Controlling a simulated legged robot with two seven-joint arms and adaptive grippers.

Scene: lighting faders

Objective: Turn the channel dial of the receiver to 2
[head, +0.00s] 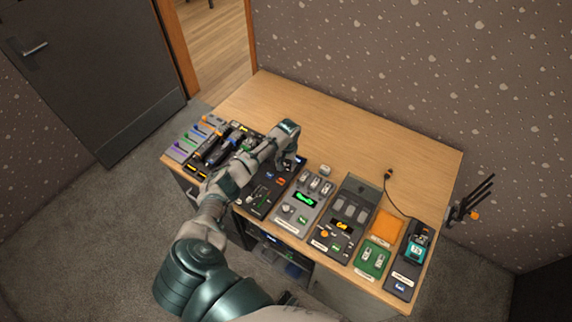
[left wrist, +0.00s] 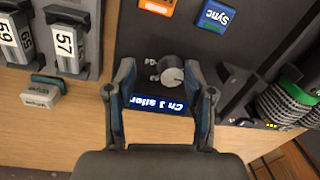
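The receiver is a dark panel (head: 262,198) on the desk, partly covered by my left arm in the head view. In the left wrist view its panel (left wrist: 135,35) shows a round grey channel dial (left wrist: 172,76) with small markings beside it. In the head view my left gripper (head: 289,158) is over the receiver's far end. My right gripper is out of view.
A blue Sync button (left wrist: 215,16) and an orange button (left wrist: 158,5) sit on the receiver. The desk's back strip (head: 345,140) is mostly clear.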

